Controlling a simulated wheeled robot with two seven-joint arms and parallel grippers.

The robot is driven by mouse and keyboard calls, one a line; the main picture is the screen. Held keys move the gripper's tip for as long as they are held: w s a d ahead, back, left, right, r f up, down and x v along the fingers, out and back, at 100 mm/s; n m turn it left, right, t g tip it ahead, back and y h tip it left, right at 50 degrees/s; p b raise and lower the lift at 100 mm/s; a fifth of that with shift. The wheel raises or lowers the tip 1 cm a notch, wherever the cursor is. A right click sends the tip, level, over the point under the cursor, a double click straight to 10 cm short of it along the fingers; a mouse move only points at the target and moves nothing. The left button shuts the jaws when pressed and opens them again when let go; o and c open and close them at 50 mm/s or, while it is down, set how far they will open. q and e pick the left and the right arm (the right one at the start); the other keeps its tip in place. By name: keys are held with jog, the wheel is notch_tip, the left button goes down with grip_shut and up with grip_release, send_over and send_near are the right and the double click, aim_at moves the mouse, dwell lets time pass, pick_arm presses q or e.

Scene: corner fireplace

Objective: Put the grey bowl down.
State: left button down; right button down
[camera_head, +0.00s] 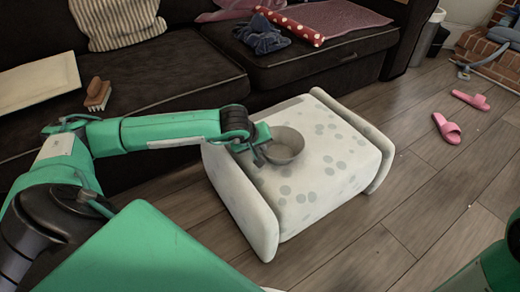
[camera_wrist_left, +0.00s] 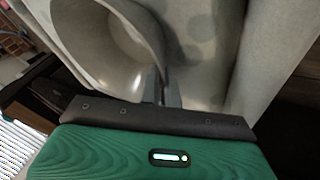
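The grey bowl (camera_head: 287,143) is upright over the top of the white spotted ottoman-like table (camera_head: 335,165) in the head view. I cannot tell whether its base touches that surface. My left gripper (camera_head: 262,156) is at the bowl's left side, with its fingers at the rim. In the left wrist view the bowl (camera_wrist_left: 105,45) fills the upper left. The fingers of the left gripper (camera_wrist_left: 163,88) are closed on its rim there. The spotted top (camera_wrist_left: 205,50) lies behind it. My right gripper is out of view.
A dark sofa (camera_head: 160,75) runs behind the table, holding a brush (camera_head: 97,94), blue cloth (camera_head: 262,36) and a red dotted roll (camera_head: 290,26). Pink slippers (camera_head: 447,128) lie on the wooden floor at right. The table top right of the bowl is clear.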

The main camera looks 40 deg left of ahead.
pick_arm(q)
jog(key=shift+r, duration=0.1)
jog(key=c, duration=1.6)
grip_release()
jog(key=shift+c, duration=0.2)
